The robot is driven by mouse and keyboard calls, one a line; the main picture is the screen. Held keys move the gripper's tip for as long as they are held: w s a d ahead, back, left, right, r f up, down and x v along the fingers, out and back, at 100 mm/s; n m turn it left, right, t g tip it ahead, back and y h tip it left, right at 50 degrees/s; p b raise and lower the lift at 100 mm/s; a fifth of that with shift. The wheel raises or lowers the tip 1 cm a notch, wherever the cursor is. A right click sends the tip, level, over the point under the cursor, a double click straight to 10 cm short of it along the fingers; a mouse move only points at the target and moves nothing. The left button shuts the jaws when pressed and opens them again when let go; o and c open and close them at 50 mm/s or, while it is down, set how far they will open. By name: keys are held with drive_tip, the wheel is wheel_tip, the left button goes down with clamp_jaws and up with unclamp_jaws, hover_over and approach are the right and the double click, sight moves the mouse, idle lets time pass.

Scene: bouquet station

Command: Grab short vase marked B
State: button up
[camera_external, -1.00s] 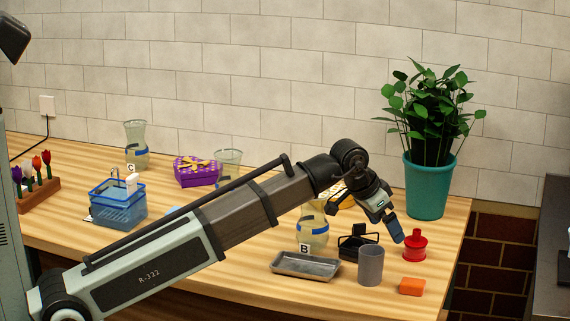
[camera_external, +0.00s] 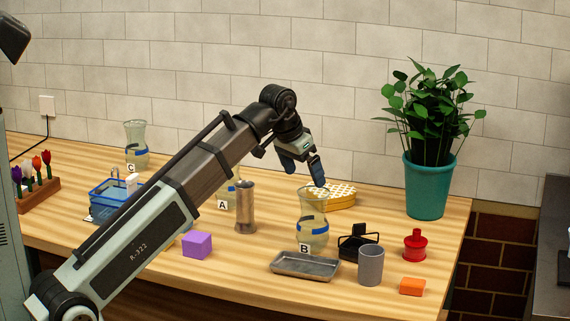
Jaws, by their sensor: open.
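The short vase marked B (camera_external: 312,230) is clear glass with a blue band and a white B label (camera_external: 304,249) at its foot. It stands upright on the table behind a metal tray. My gripper (camera_external: 302,178) is open and empty, with blue fingers pointing down. In the picture it sits just above the vase's rim; I cannot tell how far it is from the rim in depth. Vase C (camera_external: 136,148) stands at the back left.
Close to vase B are the metal tray (camera_external: 306,265), a black holder (camera_external: 358,240), a grey cup (camera_external: 370,265) and a yellow patterned box (camera_external: 336,196). A metal cup (camera_external: 245,207) and a purple cube (camera_external: 197,245) are to the left. A potted plant (camera_external: 427,185) stands at right.

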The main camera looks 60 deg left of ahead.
sight(316, 203)
drive_tip(key=x, duration=0.5)
drive_tip(key=shift+w+f, duration=0.1)
drive_tip(key=shift+f, duration=0.15)
drive_tip(key=shift+d+x, duration=0.15)
drive_tip(key=shift+x, duration=1.15)
drive_tip(key=shift+d+x, duration=0.1)
drive_tip(key=shift+x, duration=1.2)
drive_tip(key=c, duration=1.8)
clamp_jaws()
drive_tip(key=shift+r, duration=0.1)
